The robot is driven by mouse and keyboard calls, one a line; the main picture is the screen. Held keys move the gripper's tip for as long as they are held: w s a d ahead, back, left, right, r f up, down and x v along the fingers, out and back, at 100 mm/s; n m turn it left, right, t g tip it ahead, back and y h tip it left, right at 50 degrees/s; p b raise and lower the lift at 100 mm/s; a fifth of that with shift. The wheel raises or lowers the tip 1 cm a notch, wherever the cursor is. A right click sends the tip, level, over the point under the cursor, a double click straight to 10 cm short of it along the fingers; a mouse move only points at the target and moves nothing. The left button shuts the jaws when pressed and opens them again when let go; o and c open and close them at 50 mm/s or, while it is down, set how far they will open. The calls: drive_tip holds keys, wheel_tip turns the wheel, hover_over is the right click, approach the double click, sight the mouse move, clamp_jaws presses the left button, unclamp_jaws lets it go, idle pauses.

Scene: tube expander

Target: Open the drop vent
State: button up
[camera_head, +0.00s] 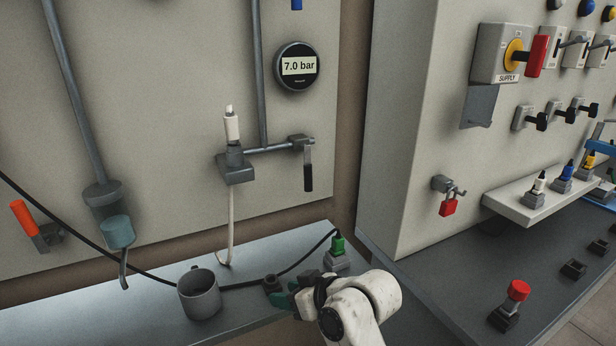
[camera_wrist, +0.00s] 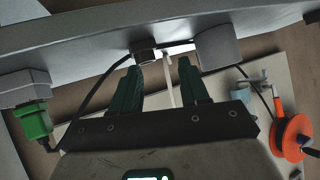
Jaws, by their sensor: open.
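No label in view names the drop vent. A small valve with a black lever (camera_head: 308,170) sits at the right end of a short side pipe, below the gauge; its lever hangs straight down. The side pipe meets a grey block with a white fitting (camera_head: 231,125) on top and a pale tube hanging below. My gripper (camera_head: 283,300) is low over the bench shelf, well below the lever and apart from it. In the wrist view, its two dark green fingers (camera_wrist: 158,66) are spread, with no object held between them.
The gauge (camera_head: 297,66) reads 7.0 bar. A grey cup (camera_head: 199,295) and a green plug (camera_head: 338,245) are on the shelf near my gripper, with a black cable along it. An orange handle (camera_head: 23,218) is at left. The SUPPLY switch (camera_head: 503,54) is on the right cabinet.

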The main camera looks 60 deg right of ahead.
drive_tip(key=d+r+t+h, duration=0.2)
drive_tip(key=d+r+t, duration=0.1)
drive_tip(key=d+r, duration=0.55)
drive_tip(key=m+t+h, duration=0.1)
drive_tip(key=t+h, duration=0.1)
drive_tip(key=h, duration=0.2)
approach(311, 174)
drive_tip(key=p+x, duration=0.1)
drive_tip(key=x, duration=1)
drive_tip(key=shift+a+p, duration=0.1)
drive_tip(key=shift+p, duration=0.3)
clamp_jaws()
